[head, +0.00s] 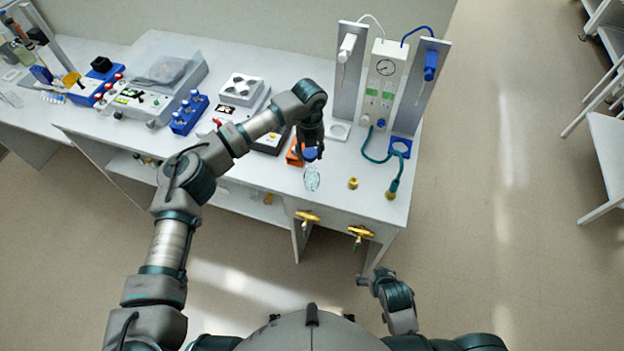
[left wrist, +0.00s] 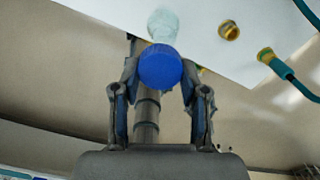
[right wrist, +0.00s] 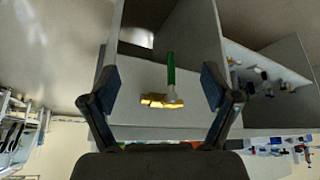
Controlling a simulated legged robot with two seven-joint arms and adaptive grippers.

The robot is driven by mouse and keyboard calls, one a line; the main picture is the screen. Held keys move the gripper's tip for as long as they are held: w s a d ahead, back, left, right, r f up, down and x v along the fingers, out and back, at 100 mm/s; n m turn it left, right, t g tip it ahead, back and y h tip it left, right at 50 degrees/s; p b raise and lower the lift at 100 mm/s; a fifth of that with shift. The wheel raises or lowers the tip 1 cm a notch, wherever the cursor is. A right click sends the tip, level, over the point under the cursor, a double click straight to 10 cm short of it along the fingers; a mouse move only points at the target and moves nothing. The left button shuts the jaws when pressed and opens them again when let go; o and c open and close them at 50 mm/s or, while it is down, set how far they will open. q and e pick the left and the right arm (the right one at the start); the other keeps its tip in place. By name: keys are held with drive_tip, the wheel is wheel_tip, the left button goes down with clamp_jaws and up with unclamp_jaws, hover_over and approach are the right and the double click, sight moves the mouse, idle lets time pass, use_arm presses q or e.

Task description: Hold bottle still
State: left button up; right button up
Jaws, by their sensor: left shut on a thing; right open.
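The bottle (head: 312,180) is small and clear with a blue cap (head: 311,154), near the front of the bench. In the left wrist view the blue cap (left wrist: 160,66) faces the camera, with the clear body (left wrist: 163,26) beyond it. My left gripper (head: 310,148) is shut on the bottle at its cap, with a finger on each side. I cannot tell whether the bottle's base touches the bench. My right gripper (head: 376,280) is open and empty, low in front of the bench and away from the bottle. It also shows in the right wrist view (right wrist: 160,84).
A brass fitting (head: 353,183) and a green hose end (head: 391,192) are right of the bottle. Yellow taps (head: 360,233) stick out from the bench front. An orange block (head: 294,153) is close behind the bottle. A gauge panel (head: 383,80) stands at the back.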

use_arm(q)
drive_tip(key=shift+w+d+r+n, duration=0.2)
drive_tip(key=shift+d+n, duration=0.4)
drive_tip(key=shift+n, duration=0.4)
use_arm(e)
drive_tip(key=w+a+r+t+y, duration=0.1)
drive_tip(key=w+a+r+t, duration=0.2)
drive_tip(key=w, duration=0.3)
drive_tip(key=w+a+r+t+y, duration=0.1)
drive_tip(key=w+a+r+t, duration=0.15)
drive_tip(key=w, duration=0.35)
use_arm(q)
drive_tip(key=shift+a, duration=0.6)
drive_tip(key=shift+d, duration=0.55)
use_arm(e)
drive_tip(key=n+t+y, duration=0.2)
drive_tip(key=t+y, duration=0.2)
drive_tip(key=t, duration=0.2)
approach(315, 182)
drive_tip(key=shift+w+r, duration=0.1)
drive_tip(key=shift+w, duration=0.05)
drive_tip(key=shift+w, duration=0.1)
